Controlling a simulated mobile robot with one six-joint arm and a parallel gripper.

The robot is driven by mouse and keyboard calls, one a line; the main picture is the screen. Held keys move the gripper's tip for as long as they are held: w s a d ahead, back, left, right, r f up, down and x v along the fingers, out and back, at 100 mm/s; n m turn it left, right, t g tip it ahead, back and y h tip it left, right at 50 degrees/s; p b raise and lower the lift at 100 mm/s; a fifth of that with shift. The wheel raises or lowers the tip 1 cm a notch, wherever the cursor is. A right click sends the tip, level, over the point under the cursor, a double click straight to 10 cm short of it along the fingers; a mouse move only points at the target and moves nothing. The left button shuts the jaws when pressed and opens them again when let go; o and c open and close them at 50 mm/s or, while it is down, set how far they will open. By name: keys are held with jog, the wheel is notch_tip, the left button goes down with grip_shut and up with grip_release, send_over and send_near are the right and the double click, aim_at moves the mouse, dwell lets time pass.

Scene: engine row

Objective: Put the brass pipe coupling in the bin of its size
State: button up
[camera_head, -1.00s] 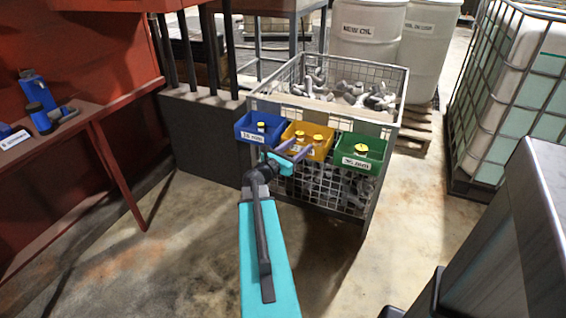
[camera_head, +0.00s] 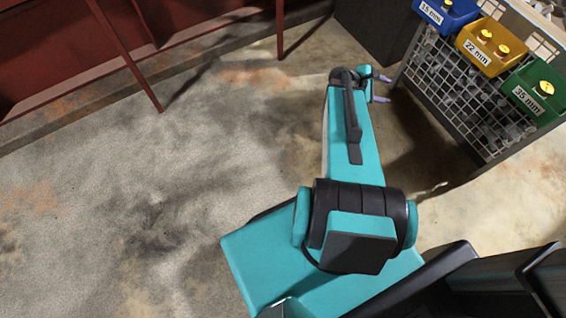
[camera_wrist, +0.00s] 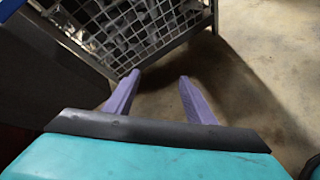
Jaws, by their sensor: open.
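A blue bin (camera_head: 461,19), marked 15 mm as far as I can read, a yellow bin (camera_head: 506,62) marked 22 mm and a green bin (camera_head: 549,113) marked 35 mm hang in a row at the upper right of the head view. Brass-coloured pieces show in them: one in the blue bin (camera_head: 447,3), two in the yellow bin (camera_head: 485,36) and one in the green bin (camera_head: 545,88). I cannot tell which is the task's coupling. My gripper (camera_head: 382,88) is open and empty, left of and apart from the bins; its fingers also show in the wrist view (camera_wrist: 158,80).
A wire mesh cage (camera_head: 460,95) carries the bins; its lower part shows in the wrist view (camera_wrist: 125,32). A red bench frame (camera_head: 120,55) stands at the upper left. Bare concrete floor (camera_head: 130,190) lies open across the left and middle.

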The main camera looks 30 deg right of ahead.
jog(key=a+f+m+y, duration=0.25)
jog(key=a+f, duration=0.55)
jog(key=a, duration=0.4)
jog(key=a+f+m+y, duration=0.25)
jog(key=a+f, duration=0.45)
jog(key=a, duration=0.6)
jog(key=s+a+f+m+g+y, duration=0.1)
jog(key=s+a+f+y, duration=0.1)
jog(key=a, duration=0.5)
jog(key=s+a+f+m+y, duration=0.1)
jog(key=s+a+f+y, duration=0.1)
jog(key=s+a, duration=0.3)
jog(key=s+a+f+m+g+y, duration=0.1)
jog(key=s+a+f+m, duration=0.1)
jog(key=a, duration=0.9)
jog(key=shift+s+a+f+g+y, duration=0.35)
jog(key=shift+s+f, duration=0.25)
jog(key=shift+s, duration=0.6)
jog(key=shift+d+r, duration=0.1)
notch_tip(320, 180, up, 13)
jog(key=s+p, duration=0.1)
jog(key=p, duration=1.1)
jog(key=shift+s+a+g, duration=0.35)
jog(key=shift+s+g, duration=0.05)
jog(key=shift+g, duration=0.05)
jog(key=shift+y, duration=0.25)
